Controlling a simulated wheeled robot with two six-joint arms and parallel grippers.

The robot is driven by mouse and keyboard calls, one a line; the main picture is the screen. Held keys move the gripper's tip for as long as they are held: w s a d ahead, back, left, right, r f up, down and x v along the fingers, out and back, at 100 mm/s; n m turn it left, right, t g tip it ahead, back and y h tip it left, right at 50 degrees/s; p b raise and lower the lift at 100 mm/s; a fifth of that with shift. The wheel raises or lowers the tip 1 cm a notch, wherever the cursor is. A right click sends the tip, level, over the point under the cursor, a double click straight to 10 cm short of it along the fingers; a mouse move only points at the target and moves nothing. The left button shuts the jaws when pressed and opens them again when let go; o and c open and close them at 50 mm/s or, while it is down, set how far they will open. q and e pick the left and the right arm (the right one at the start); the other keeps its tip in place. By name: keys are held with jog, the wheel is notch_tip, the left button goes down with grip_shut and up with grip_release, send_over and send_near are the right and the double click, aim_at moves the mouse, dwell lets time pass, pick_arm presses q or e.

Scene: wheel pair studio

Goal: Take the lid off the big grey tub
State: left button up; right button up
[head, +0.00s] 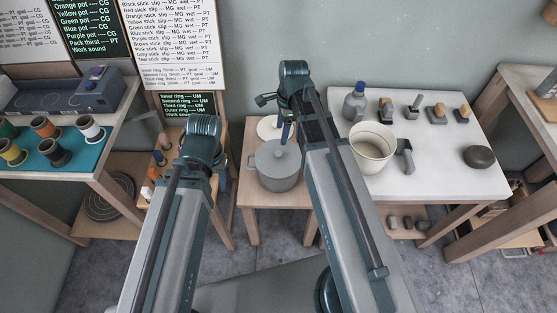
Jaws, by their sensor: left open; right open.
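The big grey tub (277,181) stands on a low wooden stand in the middle of the head view. Its grey lid (268,155) lies on top, with the knob partly hidden by my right gripper. My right gripper (287,130) is open, pointing down just above the lid's knob. I cannot tell whether it touches the knob. My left gripper (204,152) is open and to the left of the tub, mostly hidden behind its own arm and apart from the tub.
A pale round thing (268,127) lies behind the tub.

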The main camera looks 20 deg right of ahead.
jog(key=b, duration=0.6)
send_over(278, 152)
jog(key=f, duration=0.6)
jog(key=shift+s+d+f, duration=0.2)
jog(key=shift+s+f, duration=0.05)
jog(key=shift+s, duration=0.15)
jog(key=f+b, duration=0.5)
jog(key=shift+w+f, duration=0.2)
jog(key=shift+w, duration=0.1)
jog(key=shift+r, duration=0.1)
grip_shut()
